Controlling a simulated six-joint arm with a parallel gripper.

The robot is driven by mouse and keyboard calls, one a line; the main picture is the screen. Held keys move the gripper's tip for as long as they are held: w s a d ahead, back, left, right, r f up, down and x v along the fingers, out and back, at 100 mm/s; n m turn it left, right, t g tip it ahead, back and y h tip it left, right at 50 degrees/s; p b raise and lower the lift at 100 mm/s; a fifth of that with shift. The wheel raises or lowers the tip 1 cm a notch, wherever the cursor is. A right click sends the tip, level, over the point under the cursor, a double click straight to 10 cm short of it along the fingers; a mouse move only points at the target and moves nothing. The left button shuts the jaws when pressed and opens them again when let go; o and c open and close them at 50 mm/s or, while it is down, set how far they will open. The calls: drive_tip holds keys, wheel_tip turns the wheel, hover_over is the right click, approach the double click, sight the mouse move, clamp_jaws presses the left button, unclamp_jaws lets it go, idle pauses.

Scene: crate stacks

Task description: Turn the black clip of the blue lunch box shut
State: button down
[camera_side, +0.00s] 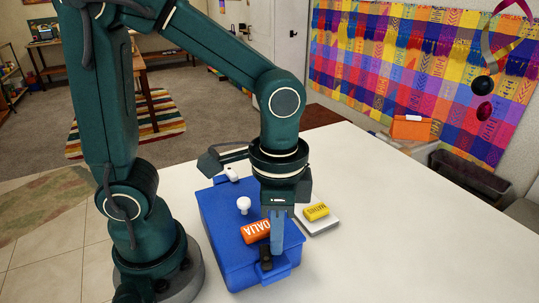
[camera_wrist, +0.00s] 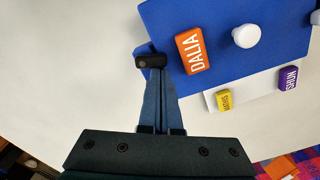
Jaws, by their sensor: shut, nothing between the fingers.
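The blue lunch box (camera_side: 222,222) stands on the white table; its lid also shows in the wrist view (camera_wrist: 205,15). It has a white knob (camera_side: 243,204) and an orange DALIA label (camera_side: 255,231) on top. The black clip (camera_wrist: 151,61) sits by a blue tab at the box's near end; in the side view the clip (camera_side: 265,257) is partly hidden by my fingers. My gripper (camera_wrist: 154,76) is shut and empty, pointing down, with its fingertips right at the clip. I cannot tell whether they touch it. A white clip (camera_side: 231,173) is at the far end.
A pale, flat-topped thing (camera_side: 325,225) stands close to the right of the box, bearing a yellow label (camera_side: 317,211) and a purple one (camera_wrist: 288,78). An orange box (camera_side: 411,128) and a dark bin (camera_side: 468,180) are beyond the table. The table's right side is clear.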

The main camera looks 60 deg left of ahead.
drive_tip(key=shift+s+a, duration=0.2)
drive_tip(key=shift+a, duration=0.1)
idle(0.4)
drive_tip(key=shift+w, duration=0.15)
drive_tip(key=shift+w+r, duration=0.1)
drive_tip(key=shift+w, duration=0.2)
wheel_tip(320, 180, up, 7)
idle(0.9)
